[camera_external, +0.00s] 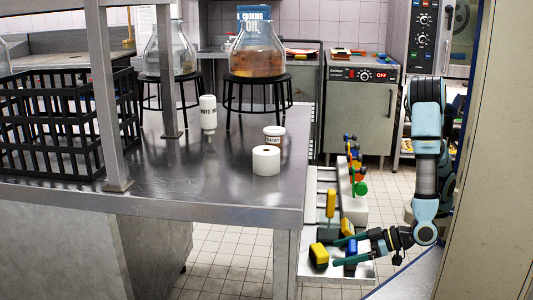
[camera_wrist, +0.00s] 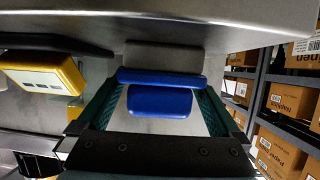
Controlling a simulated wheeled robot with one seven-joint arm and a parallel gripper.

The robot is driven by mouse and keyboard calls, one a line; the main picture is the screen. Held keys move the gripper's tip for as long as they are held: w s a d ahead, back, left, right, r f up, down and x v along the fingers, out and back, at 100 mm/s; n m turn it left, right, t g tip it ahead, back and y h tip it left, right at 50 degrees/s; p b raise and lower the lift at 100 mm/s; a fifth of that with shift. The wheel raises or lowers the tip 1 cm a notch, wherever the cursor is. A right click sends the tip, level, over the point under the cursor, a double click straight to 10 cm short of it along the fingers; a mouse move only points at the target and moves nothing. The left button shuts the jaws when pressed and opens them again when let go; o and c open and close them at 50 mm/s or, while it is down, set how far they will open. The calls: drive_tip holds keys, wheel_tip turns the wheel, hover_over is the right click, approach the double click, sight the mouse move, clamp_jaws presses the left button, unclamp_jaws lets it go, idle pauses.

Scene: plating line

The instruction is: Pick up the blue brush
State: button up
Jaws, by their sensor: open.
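The blue brush (camera_external: 351,246) hangs at the front end of the rack beside the steel table. In the wrist view its blue body (camera_wrist: 160,101) sits between the two green fingers. My gripper (camera_external: 338,252) reaches in from the right with its fingers apart on either side of the brush. In the wrist view my gripper (camera_wrist: 160,90) is open around the brush, and gaps show between the fingers and the blue part. The far side of the brush is hidden.
A yellow brush (camera_external: 318,254) hangs just left of the blue one; it also shows in the wrist view (camera_wrist: 45,75). More coloured tools (camera_external: 358,180) line the rack behind. The steel table (camera_external: 210,185) stands left. Shelves of boxes (camera_wrist: 275,140) are right in the wrist view.

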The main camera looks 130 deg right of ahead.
drive_tip(key=shift+w+d, duration=0.15)
drive_tip(key=shift+d, duration=0.05)
drive_tip(key=shift+c, duration=0.4)
drive_tip(key=c, duration=1)
